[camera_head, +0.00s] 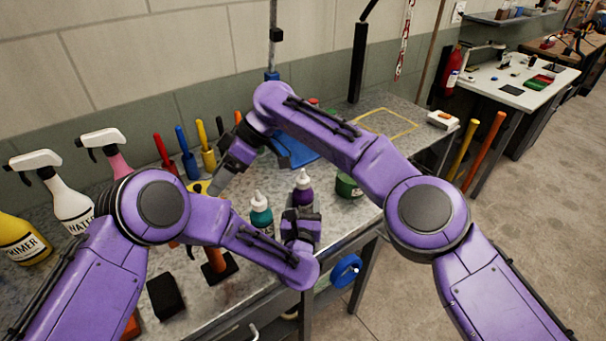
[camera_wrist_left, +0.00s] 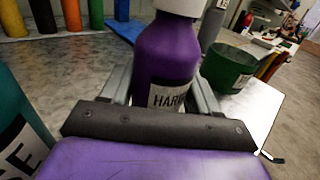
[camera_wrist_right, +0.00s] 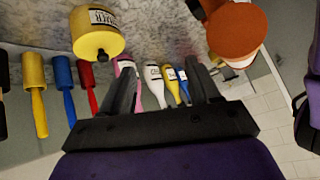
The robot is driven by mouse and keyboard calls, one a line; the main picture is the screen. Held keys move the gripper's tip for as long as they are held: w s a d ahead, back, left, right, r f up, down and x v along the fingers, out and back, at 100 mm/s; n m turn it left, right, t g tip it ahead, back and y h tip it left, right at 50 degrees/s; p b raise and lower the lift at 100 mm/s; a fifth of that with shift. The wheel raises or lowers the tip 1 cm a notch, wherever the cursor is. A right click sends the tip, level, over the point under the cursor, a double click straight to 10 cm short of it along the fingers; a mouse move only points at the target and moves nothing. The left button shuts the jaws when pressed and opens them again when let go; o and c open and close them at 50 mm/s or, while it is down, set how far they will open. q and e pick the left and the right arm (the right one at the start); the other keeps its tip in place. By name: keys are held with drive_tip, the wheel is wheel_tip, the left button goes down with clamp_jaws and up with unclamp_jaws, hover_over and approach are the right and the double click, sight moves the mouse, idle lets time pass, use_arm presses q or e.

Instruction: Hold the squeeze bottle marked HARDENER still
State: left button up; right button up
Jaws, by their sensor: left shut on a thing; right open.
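The purple squeeze bottle marked HARDENER (camera_head: 303,189) stands upright with a white cap at the middle of the bench. Its body and partly covered label fill the middle of the left wrist view (camera_wrist_left: 165,58). My left gripper (camera_head: 301,212) is shut on this bottle, with one finger on each side of its body (camera_wrist_left: 163,92). The bottle's base is hidden, so I cannot tell if it touches the bench. My right gripper (camera_head: 218,183) is open, pointing down and left over the bench. In the right wrist view nothing shows clasped between its fingers (camera_wrist_right: 163,85).
A teal bottle (camera_head: 261,219) stands just left of the HARDENER bottle. A green can (camera_head: 348,186) stands to its right. Coloured-handled tools (camera_head: 208,155) stand along the back. Spray bottles (camera_head: 68,200) stand at the left. A black block (camera_head: 165,296) lies near the front.

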drive_tip(key=w+d+r+n+t+h, duration=0.2)
drive_tip(key=w+d+r+n+h, duration=0.15)
drive_tip(key=d, duration=0.25)
use_arm(q)
drive_tip(key=shift+d, duration=0.15)
use_arm(e)
wheel_tip(320, 180, up, 4)
drive_tip(key=n+t+h, duration=0.1)
drive_tip(key=n+h, duration=0.3)
drive_tip(key=n, duration=0.4)
hover_over(304, 178)
drive_tip(key=shift+w+f+h, duration=0.35)
drive_tip(key=shift+w, duration=0.05)
wheel_tip(304, 178, down, 11)
drive_tip(key=shift+r, duration=0.1)
drive_tip(key=c, duration=1.1)
drive_tip(key=shift+o, duration=0.2)
